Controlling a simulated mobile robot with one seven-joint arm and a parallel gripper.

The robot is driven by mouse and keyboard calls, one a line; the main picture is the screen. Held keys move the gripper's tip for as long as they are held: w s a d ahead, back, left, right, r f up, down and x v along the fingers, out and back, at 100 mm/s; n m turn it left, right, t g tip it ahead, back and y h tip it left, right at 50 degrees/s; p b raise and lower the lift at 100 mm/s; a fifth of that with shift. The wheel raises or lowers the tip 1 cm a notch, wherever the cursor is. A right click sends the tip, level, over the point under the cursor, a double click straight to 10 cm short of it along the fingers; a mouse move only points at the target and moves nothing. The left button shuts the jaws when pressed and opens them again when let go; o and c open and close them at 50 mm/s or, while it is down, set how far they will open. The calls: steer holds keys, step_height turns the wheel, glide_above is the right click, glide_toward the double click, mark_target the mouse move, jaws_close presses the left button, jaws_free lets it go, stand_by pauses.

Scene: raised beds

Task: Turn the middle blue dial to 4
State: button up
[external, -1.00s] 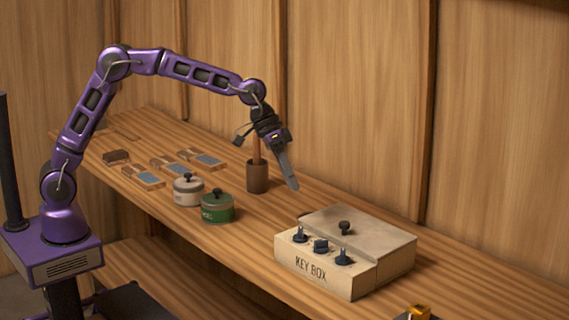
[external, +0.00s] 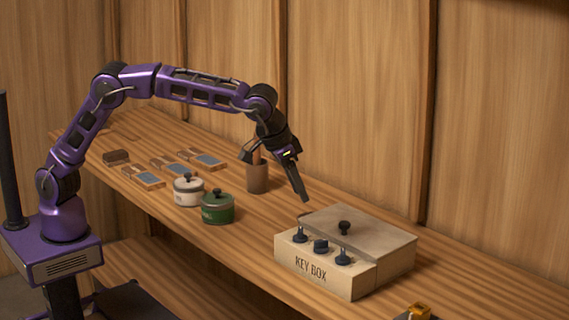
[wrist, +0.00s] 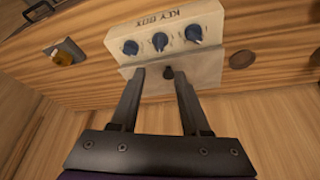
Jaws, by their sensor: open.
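The cream key box (external: 360,285) stands on the wooden shelf, with three blue dials in a row on its lower step and a dark knob (external: 344,227) on its lid. The middle blue dial (external: 321,245) sits between the left dial (external: 300,235) and the right dial (external: 343,257). In the wrist view the middle dial (wrist: 160,41) shows beyond my fingertips; its setting is too small to read. My gripper (external: 305,198) is open and empty, above and behind the box's left end, apart from the dials. In the wrist view my gripper (wrist: 158,74) has its fingers spread either side of the lid knob.
A green pot (external: 218,208), a white pot (external: 188,190) and a brown cup (external: 257,178) stand left of the box. Several small wooden-framed items lie farther left. A yellow object (external: 418,312) lies at front right. The wooden wall is close behind.

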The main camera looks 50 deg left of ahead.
mark_target(322, 240)
steer(key=x, duration=1.4)
steer(key=shift+w+f, duration=0.1)
steer(key=shift+f, duration=0.2)
jaws_close()
